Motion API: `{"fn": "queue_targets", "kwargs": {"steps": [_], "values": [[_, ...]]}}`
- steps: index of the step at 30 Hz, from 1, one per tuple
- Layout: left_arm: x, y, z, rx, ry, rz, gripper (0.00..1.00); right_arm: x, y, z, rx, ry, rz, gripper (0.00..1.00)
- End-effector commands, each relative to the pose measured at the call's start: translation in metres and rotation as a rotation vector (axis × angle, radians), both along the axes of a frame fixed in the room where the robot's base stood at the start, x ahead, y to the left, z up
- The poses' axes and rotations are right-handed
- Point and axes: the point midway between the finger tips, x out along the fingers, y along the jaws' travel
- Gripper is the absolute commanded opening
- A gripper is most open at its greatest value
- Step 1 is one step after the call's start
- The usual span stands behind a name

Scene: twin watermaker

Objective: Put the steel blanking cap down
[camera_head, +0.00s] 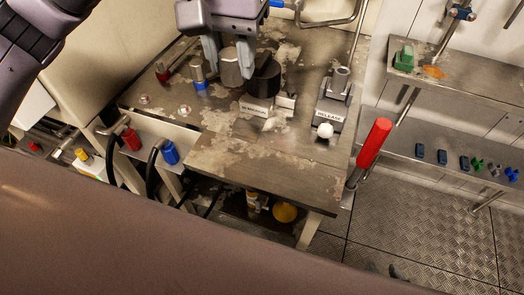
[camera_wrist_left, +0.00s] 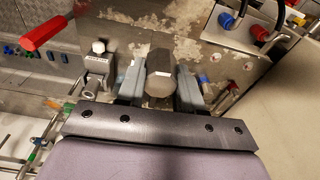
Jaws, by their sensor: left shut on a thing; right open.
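The steel blanking cap (camera_head: 230,69) is a grey faceted piece between the two fingers of my left gripper (camera_head: 229,62), above the worn metal bench (camera_head: 225,150). In the left wrist view the cap (camera_wrist_left: 160,73) sits between the fingertips of my left gripper (camera_wrist_left: 160,85), with the bench surface behind it. My left gripper is shut on the cap. A black cylinder (camera_head: 266,74) stands just right of the cap in the head view. I cannot tell whether the cap touches the bench. My right gripper is not in view.
A labelled release block (camera_head: 333,105) with a white ball knob (camera_head: 325,131) stands to the right. A red handle (camera_head: 374,142) rises by the bench's right edge. Blue-based (camera_head: 199,78) and red-based (camera_head: 162,72) fittings stand to the left. The bench's front part is clear.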

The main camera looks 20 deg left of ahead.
Motion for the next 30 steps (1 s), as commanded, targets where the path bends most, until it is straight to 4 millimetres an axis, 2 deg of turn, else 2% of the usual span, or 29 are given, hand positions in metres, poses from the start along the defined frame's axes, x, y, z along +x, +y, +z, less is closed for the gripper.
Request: {"fn": "queue_targets", "kwargs": {"steps": [4, 8, 18, 21, 30], "values": [[-0.007, -0.006, -0.009, -0.002, 0.001, -0.052, 0.00, 0.000, -0.001, -0.001, -0.001, -0.001, 0.000, 0.43], [-0.008, -0.006, -0.033, -0.003, 0.004, -0.054, 0.00, 0.000, -0.001, -0.005, -0.001, 0.000, -0.001, 0.43], [-0.008, -0.005, -0.123, 0.000, 0.004, -0.049, 0.00, 0.002, 0.000, -0.003, 0.001, -0.003, -0.001, 0.43], [-0.008, -0.006, -0.142, -0.001, 0.002, -0.048, 0.00, 0.002, 0.000, -0.002, 0.002, -0.003, 0.000, 0.43], [-0.008, -0.006, -0.173, -0.001, 0.001, -0.048, 0.00, 0.002, 0.002, -0.002, 0.004, -0.002, 0.003, 0.43]]}}
